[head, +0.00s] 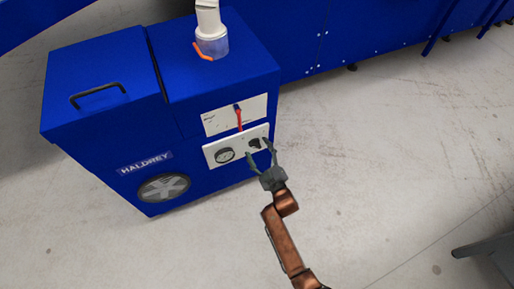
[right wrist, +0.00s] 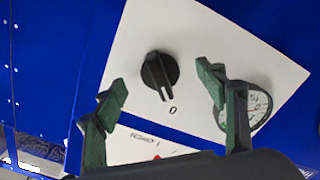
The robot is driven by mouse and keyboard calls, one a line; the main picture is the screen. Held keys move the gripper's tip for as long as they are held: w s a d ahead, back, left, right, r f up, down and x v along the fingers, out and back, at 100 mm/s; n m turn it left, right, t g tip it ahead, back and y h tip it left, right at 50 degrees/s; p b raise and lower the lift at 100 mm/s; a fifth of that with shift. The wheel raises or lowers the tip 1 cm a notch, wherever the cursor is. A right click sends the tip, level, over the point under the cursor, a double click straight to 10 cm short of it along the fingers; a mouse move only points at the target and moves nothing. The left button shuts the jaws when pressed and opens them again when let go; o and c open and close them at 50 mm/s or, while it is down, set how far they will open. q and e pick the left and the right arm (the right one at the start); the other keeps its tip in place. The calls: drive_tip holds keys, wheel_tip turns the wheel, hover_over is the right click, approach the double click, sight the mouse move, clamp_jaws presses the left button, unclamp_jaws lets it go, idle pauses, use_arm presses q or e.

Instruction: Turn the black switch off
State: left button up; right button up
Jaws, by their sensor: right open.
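The black switch (right wrist: 160,72) is a round knob with a raised grip on a white panel (right wrist: 205,35). In the right wrist view its marked end points down toward the printed "0". In the head view the switch (head: 255,143) shows small on the lower white panel (head: 236,150) of the blue machine (head: 110,125). My right gripper (head: 263,157) is open in front of the switch. In the right wrist view its fingers (right wrist: 163,88) stand to the left and right of the knob, apart from it. I cannot tell the exact gap to the panel. My left gripper is not in view.
A round gauge (head: 225,155) sits left of the switch. Above is another white panel with a red handle (head: 239,118). A white pipe with an orange lever (head: 203,52) stands on top of the machine. Grey floor (head: 390,140) to the right is mostly clear.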

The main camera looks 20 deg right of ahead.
drive_tip(key=shift+s+r+p, duration=0.15)
drive_tip(key=shift+s+p, duration=0.35)
drive_tip(key=shift+s, duration=0.35)
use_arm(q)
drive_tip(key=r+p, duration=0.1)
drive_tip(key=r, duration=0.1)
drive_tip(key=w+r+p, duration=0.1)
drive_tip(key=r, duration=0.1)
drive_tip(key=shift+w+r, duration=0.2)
use_arm(e)
drive_tip(key=s, duration=0.5)
drive_tip(key=shift+s+d, duration=0.15)
use_arm(q)
drive_tip(key=shift+p, duration=0.35)
use_arm(e)
drive_tip(key=shift+s+f, duration=0.1)
drive_tip(key=shift+f, duration=0.1)
